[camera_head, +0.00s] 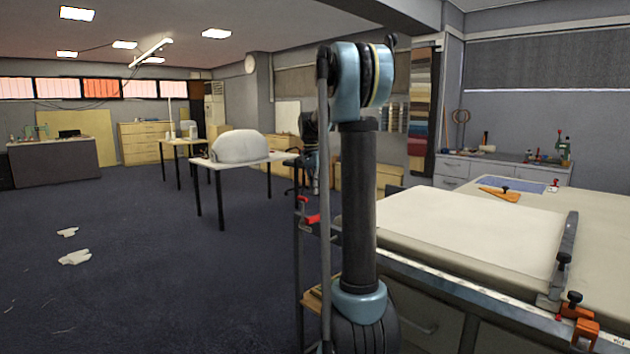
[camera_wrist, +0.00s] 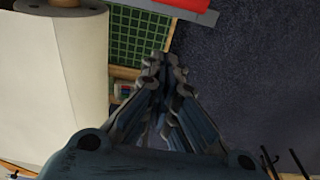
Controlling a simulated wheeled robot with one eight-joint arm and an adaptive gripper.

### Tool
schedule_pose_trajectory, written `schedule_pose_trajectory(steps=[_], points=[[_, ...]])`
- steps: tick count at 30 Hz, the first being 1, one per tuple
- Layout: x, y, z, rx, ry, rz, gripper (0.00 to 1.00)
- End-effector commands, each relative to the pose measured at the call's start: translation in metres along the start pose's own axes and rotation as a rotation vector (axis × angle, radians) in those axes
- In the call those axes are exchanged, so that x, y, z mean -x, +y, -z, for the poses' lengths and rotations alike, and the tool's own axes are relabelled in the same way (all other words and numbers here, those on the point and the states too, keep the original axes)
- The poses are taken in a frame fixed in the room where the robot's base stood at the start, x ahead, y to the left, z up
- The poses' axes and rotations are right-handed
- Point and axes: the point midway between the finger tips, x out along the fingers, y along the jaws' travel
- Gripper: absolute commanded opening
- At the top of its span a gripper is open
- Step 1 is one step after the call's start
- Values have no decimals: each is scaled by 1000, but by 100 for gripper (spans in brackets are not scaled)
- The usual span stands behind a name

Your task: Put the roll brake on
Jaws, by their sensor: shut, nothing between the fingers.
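My gripper (camera_wrist: 155,62) shows in the wrist view with its fingers together and nothing between them. It is not clearly seen in the head view, where my arm stands in front of the table's left end. A thick cream roll (camera_wrist: 50,85) on a dark core lies left of my fingers in the wrist view, apart from them. A red part (camera_wrist: 188,4) beside a grey bar shows at the top edge there, beyond the fingertips. In the head view a red piece (camera_head: 312,218) sits at the table's left corner. I cannot tell which part is the roll brake.
The long table (camera_head: 600,215) carries cream cloth (camera_head: 465,225), a dark cross bar (camera_head: 566,248) and an orange clamp (camera_head: 578,328). A green gridded mat (camera_wrist: 137,35) lies near my fingertips. Open dark floor (camera_head: 150,260) spreads to the left.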

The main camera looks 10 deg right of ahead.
Motion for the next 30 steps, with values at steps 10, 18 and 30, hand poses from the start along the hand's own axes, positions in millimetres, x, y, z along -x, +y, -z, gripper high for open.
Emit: schedule_pose_trajectory(steps=[10, 18, 30], points=[[-11, 0, -28, 3, 0, 0, 0], [-7, 0, -38, 0, 0, 0, 0], [-7, 2, -36, -4, 8, -1, 0]])
